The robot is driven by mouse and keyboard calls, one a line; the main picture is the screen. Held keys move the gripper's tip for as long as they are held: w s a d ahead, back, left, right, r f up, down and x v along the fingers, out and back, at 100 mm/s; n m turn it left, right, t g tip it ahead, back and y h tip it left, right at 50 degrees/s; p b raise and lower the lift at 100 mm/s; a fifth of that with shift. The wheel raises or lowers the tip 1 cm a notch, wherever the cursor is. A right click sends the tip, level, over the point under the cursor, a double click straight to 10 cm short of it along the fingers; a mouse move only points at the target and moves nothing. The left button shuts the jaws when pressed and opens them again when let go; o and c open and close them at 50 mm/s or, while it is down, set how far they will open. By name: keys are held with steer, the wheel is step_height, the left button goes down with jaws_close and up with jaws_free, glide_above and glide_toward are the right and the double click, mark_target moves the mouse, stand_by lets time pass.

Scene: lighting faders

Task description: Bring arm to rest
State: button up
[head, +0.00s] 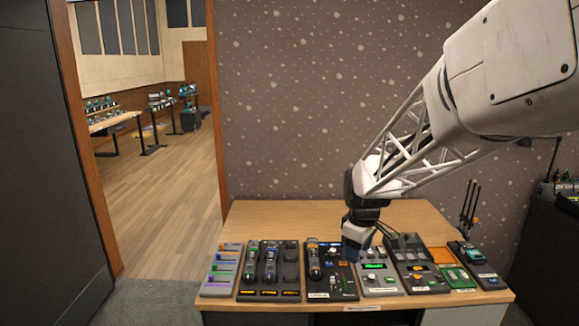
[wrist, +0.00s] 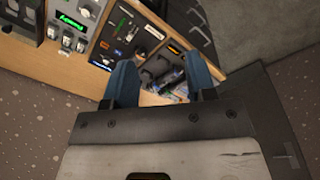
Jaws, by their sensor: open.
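My arm reaches in from the upper right in the head view. My gripper (head: 355,250) points down over the wooden table (head: 285,213), in front of the dark panel with an orange slider (head: 314,262) and beside the grey panel with a green display (head: 376,266). In the wrist view my gripper (wrist: 162,74) shows two blue fingers spread apart, with nothing held between them. Beyond the fingers lie panels and the wooden table edge. The head view does not clearly show the gap between the fingertips and the panels.
A grey panel with coloured faders (head: 221,270) is at the table's left. A dark panel with blue-marked controls (head: 270,268) stands beside it. A green box (head: 457,278) and a teal-topped device (head: 472,256) are at the right. The back strip of the table is bare on the left.

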steer(key=s+r+m, duration=0.2)
steer(key=s+m, duration=0.1)
steer(key=s, duration=0.7)
steer(key=s+r+m+t, duration=0.1)
steer(key=s+m, duration=0.2)
steer(key=s, duration=0.8)
steer(key=s+d+r+m, duration=0.1)
steer(key=s+m, duration=0.3)
steer(key=s, duration=0.6)
steer(key=shift+s+r, duration=0.15)
steer(key=shift+r, duration=0.65)
steer(key=shift+c, duration=0.5)
